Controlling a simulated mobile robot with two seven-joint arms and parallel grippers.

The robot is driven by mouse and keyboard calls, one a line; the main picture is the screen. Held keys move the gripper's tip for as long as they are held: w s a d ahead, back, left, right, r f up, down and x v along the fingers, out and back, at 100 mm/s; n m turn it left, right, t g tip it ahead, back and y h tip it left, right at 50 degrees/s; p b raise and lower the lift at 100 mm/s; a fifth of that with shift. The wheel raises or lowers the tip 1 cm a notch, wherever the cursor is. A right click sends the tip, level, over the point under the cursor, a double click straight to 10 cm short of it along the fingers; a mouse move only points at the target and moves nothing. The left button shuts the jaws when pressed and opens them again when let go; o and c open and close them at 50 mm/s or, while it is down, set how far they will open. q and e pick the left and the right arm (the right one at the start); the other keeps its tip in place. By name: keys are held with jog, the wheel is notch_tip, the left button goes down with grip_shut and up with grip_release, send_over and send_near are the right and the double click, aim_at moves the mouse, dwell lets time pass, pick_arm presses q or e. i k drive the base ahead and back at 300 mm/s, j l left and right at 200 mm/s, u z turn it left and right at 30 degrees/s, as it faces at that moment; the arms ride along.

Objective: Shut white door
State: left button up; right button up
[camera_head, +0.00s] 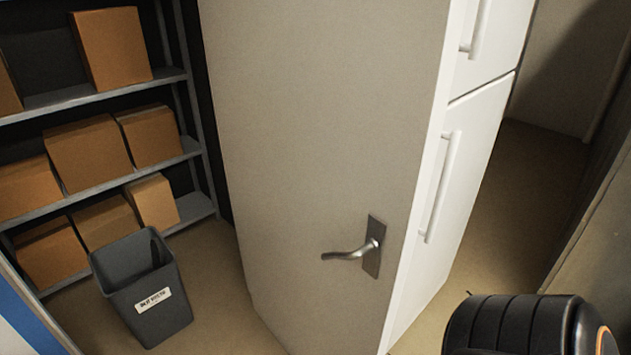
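A white door (310,120) stands open in the middle of the camera_head view, its broad face toward me. Its metal lever handle (350,252) sits on a dark plate near the right edge of the door. The hinge side and the frame cannot be made out clearly. A rounded black part of my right arm shows at the bottom right, apart from the door. The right gripper's fingers are not visible. My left gripper is not in view.
A shelf rack (98,188) with several cardboard boxes stands at left. A dark grey bin (140,290) with a label is on the floor before it. A white fridge-like cabinet (470,150) stands behind the door. Open floor (530,200) shows at right, beside a wall.

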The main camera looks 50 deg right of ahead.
aim_at(331, 113)
jog(key=k+l+u, duration=0.15)
jog(key=k+l, duration=0.55)
jog(key=l, duration=0.2)
jog(key=k+l, duration=0.1)
jog(key=l, duration=0.25)
jog(key=k+l+u, duration=0.1)
jog(key=l, duration=0.2)
jog(key=l+u, duration=0.1)
jog(key=l, duration=1.75)
